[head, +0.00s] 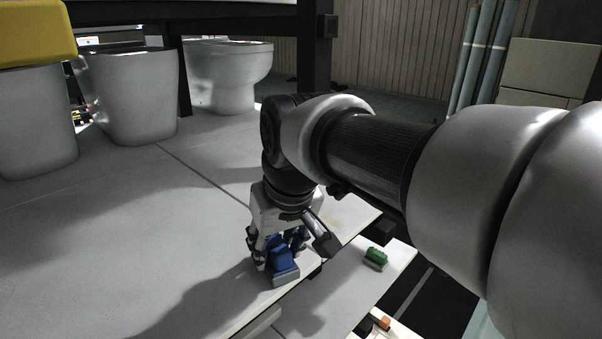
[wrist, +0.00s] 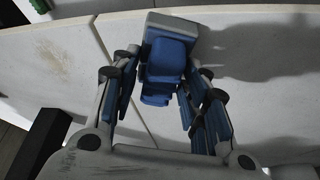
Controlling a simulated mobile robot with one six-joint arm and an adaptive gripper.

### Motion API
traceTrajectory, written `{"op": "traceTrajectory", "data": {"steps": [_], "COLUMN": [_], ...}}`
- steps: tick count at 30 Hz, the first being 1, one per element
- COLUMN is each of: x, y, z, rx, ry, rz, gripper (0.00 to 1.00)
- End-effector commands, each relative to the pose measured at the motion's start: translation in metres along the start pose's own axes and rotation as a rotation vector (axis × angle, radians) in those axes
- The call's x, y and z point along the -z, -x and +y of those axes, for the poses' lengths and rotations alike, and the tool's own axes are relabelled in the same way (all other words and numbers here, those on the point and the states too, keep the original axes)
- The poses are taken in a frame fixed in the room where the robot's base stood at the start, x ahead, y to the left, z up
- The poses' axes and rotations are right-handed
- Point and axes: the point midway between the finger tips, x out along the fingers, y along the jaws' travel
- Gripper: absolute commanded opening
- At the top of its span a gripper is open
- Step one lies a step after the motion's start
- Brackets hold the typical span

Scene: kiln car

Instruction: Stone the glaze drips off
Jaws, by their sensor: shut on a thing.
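My gripper (head: 279,243) points down over the near edge of the pale kiln car slab (head: 120,260), its fingers shut on the blue grip of a rubbing stone (head: 285,273). The stone has a grey block under the blue grip. In the wrist view the stone (wrist: 168,58) sits between the fingers. I cannot tell whether its grey face touches the slab. A brownish rough patch (wrist: 56,62), perhaps glaze drips, marks the slab left of the stone in the wrist view, across a joint line. In the head view my arm and gripper hide part of that area.
A green-topped block (head: 376,256) lies on a lower pale ledge (head: 340,295) beyond the slab's edge. Several white toilet bowls (head: 135,100) stand at the back left, under a dark frame with posts (head: 314,50). The left of the slab is bare.

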Motion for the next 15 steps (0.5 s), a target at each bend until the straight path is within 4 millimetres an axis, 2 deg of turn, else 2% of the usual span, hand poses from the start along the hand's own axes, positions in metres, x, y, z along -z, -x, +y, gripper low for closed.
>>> {"op": "traceTrajectory", "data": {"steps": [6,15], "x": [-0.017,-0.020], "y": [0.006,0.008], "z": [0.007,0.008], "rx": [-0.001,0.000], "ry": [-0.002,0.000], "rz": [0.000,-0.001], "gripper": [0.22,0.22]}}
